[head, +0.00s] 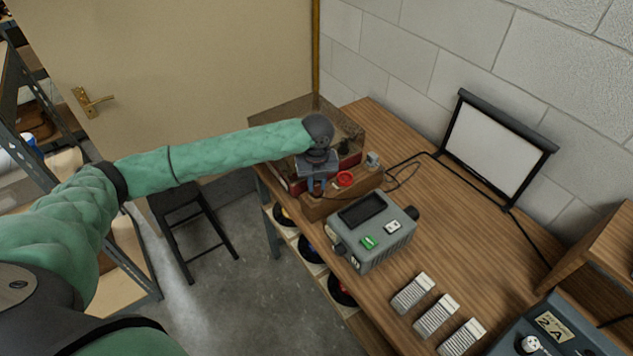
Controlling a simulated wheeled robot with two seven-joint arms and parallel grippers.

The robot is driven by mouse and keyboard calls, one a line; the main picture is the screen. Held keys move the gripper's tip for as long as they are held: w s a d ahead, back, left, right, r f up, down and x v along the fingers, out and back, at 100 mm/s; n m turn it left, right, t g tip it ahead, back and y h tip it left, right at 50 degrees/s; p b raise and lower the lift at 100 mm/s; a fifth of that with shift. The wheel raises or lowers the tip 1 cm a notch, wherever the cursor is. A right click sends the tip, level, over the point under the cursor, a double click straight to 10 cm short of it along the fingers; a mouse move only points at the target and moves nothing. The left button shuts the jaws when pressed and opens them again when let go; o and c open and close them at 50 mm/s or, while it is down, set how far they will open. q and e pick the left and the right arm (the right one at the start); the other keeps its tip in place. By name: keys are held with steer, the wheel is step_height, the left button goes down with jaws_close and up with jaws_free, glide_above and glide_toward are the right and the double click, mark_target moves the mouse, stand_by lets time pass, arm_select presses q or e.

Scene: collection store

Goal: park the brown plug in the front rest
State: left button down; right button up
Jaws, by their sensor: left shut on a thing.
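My left gripper (317,186) reaches in from the left over the near end of a brown wooden block (345,199) on the bench. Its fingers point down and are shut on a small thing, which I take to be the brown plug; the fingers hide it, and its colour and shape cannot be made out. The block carries a red round piece (345,179) just right of the fingers and a grey piece (373,159) farther back. Which part of the block is the front rest is too small to tell. My right gripper is not in view.
A grey device (371,234) with a dark screen stands close to the block. A clear-sided case (292,112) stands behind the gripper. A black cable (402,163) loops over the wooden bench (470,240). Several ribbed grey-white blocks (436,316) and a framed white panel (494,147) also stand there.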

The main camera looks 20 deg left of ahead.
arm_select(q)
steer(key=shift+s+f, duration=0.1)
steer(key=shift+f, duration=0.05)
steer(key=c, duration=1.5)
jaws_free()
steer(key=shift+r+p, duration=0.6)
steer(key=shift+r, duration=4.9)
